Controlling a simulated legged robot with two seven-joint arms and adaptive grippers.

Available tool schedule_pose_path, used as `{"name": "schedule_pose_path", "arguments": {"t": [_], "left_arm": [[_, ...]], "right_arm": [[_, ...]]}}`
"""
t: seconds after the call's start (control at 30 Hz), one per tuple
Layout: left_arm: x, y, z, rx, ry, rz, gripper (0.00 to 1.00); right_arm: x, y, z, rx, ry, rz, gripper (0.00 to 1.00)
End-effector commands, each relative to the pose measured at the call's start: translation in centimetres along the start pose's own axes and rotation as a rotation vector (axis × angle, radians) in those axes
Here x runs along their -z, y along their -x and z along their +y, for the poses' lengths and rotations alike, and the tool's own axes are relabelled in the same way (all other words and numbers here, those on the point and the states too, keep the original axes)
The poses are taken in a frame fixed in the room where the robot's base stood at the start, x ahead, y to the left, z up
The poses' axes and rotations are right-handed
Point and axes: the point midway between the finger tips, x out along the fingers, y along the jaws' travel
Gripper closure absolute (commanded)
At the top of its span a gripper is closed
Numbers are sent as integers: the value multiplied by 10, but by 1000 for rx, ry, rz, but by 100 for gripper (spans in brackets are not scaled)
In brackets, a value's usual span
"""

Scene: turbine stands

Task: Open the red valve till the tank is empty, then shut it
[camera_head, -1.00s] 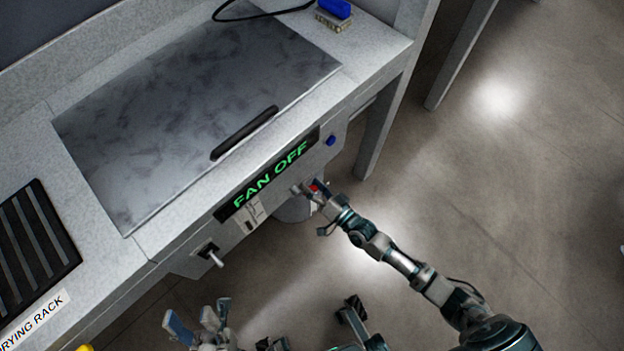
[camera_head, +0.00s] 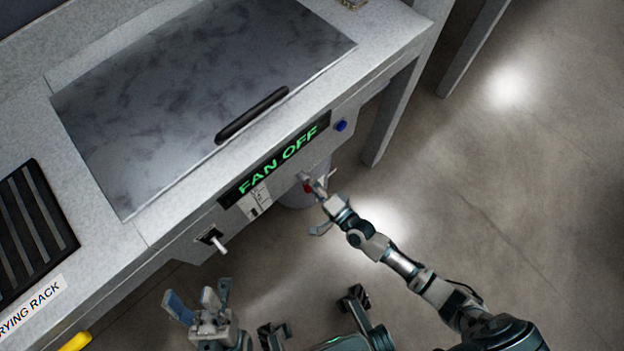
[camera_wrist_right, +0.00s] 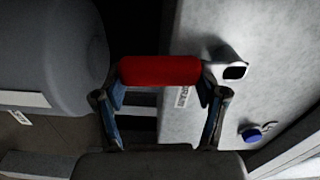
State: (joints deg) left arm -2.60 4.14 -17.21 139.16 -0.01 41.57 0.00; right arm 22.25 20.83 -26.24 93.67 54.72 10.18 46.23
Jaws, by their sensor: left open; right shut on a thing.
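The red valve (camera_head: 308,188) is under the front of the bench, mostly covered by my right gripper (camera_head: 319,198). In the right wrist view its red handle (camera_wrist_right: 160,70) lies across between the fingertips of my right gripper (camera_wrist_right: 160,96), which is shut on it. A pale metal pipe end (camera_wrist_right: 228,68) sits at the handle's right. A grey rounded tank (camera_wrist_right: 45,50) fills the left of the wrist view; part of a pale cylinder (camera_head: 293,195) shows below the bench in the head view. The liquid level is not visible. My left gripper (camera_head: 200,305) is open and empty, low in the head view.
The bench front holds a FAN OFF display (camera_head: 278,166), a blue button (camera_head: 341,126) and a toggle switch (camera_head: 218,243). A dark hood panel (camera_head: 200,95) with a black handle and a drying rack (camera_head: 30,230) are on top. The floor at right is clear.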

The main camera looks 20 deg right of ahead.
Motion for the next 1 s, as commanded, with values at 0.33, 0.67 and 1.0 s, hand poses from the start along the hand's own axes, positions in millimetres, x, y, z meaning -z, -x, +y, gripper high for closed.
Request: {"name": "schedule_pose_path", "arguments": {"t": [0.33, 0.67, 1.0], "left_arm": [[-1, 1, 0, 2, 0, -2, 50], [0, 2, 0, 2, 0, -1, 50], [3, 1, 0, 4, -1, 3, 50]], "right_arm": [[-4, 3, 8, -16, -19, -6, 91], [-3, 3, 7, -13, -17, -5, 2], [-2, 5, 2, -5, -16, -2, 2]]}}
